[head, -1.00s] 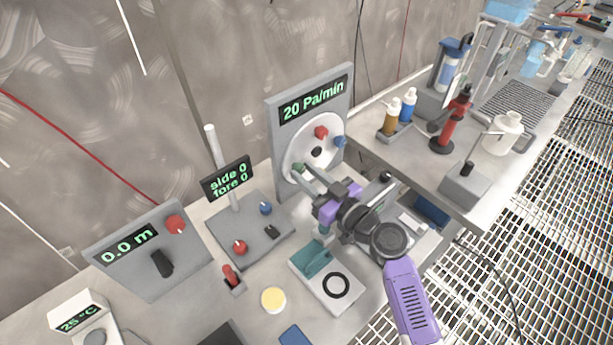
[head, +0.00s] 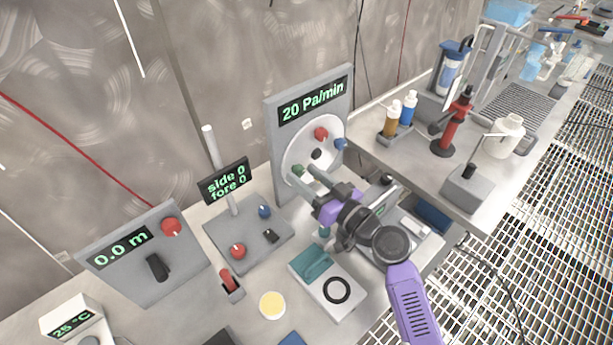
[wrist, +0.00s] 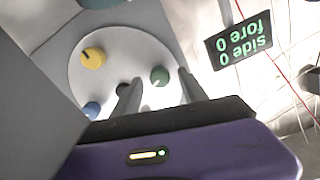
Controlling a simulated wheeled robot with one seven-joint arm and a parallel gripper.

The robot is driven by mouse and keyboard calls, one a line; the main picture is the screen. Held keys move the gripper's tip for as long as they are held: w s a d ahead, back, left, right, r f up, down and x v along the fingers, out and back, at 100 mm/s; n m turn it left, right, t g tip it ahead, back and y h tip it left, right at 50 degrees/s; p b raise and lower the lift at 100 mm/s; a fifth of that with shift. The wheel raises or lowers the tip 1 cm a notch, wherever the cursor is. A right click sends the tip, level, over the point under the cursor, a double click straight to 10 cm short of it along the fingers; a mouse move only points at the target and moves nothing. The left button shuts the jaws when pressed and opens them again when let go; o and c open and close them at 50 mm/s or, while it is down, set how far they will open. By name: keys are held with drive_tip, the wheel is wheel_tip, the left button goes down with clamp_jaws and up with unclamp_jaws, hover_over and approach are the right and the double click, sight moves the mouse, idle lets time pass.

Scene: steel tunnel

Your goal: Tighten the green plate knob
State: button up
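The green knob (head: 298,170) sits at the lower left of the round white plate (head: 293,152), on the upright panel reading 20 Pa/min (head: 312,102). In the wrist view the green knob (wrist: 160,76) appears between my fingertips, with a gap on both sides. My gripper (head: 306,176) is open in front of the plate's lower part; it also shows in the wrist view (wrist: 160,82). How deep the fingers reach along the knob is hard to tell. The plate also carries a red knob (head: 321,133), a blue knob (head: 340,144), a yellow knob (wrist: 92,58) and a black centre piece (head: 316,153).
Left of the panel stands a base with the side/fore display (head: 227,180) on a post. The 0.0 m panel (head: 150,255) is further left. Bottles and a red tool (head: 455,118) stand on the right bench.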

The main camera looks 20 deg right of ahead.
drive_tip(key=b+v, duration=0.2)
drive_tip(key=v, duration=0.6)
